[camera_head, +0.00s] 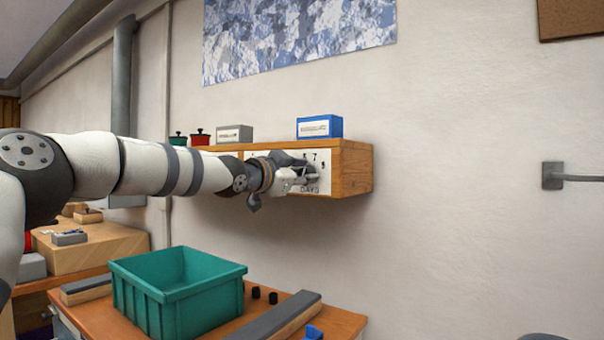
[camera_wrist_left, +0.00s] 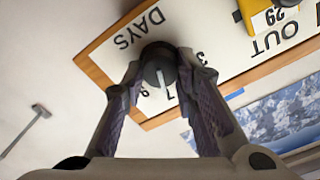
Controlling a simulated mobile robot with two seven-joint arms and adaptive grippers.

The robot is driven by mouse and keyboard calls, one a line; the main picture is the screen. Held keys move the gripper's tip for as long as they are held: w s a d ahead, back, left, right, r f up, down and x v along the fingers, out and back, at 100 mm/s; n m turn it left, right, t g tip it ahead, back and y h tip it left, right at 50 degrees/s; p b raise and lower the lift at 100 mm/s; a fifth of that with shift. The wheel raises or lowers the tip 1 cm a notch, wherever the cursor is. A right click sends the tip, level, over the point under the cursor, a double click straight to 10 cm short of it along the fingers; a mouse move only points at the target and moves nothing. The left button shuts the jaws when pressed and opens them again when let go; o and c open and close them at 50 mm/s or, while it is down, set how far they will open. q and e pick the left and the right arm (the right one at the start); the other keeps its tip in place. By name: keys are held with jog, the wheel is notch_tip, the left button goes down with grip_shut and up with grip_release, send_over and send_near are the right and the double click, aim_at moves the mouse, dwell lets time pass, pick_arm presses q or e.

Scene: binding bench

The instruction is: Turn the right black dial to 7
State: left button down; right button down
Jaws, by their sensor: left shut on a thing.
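The right black dial (camera_wrist_left: 158,66) sits on a white panel (camera_wrist_left: 110,48) marked DAYS. In the left wrist view its pale pointer line points close to the 7, a little to the side of the 9. My left gripper (camera_wrist_left: 158,72) is shut on the dial, one finger on each side. In the head view my left gripper (camera_head: 303,178) reaches the right end of the wooden box (camera_head: 355,170) and hides most of the dial. The 7 shows above it. The right gripper is not in view.
A blue box (camera_head: 320,127) and a grey box (camera_head: 234,134) stand on the wooden box. Below, a green crate (camera_head: 205,298), black cylinders (camera_head: 272,298) and a grey-topped bar (camera_head: 285,315) are on the table.

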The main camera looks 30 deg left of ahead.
pick_arm(q)
jog(key=shift+f, duration=0.15)
jog(key=c, duration=1.5)
grip_release()
jog(key=shift+o, duration=1.1)
jog(key=shift+w, duration=0.2)
jog(key=shift+s, duration=0.1)
jog(key=shift+s, duration=0.35)
jog(key=s+a, duration=0.1)
jog(key=s, duration=0.5)
jog(key=shift+s, duration=0.3)
jog(key=shift+f, duration=0.1)
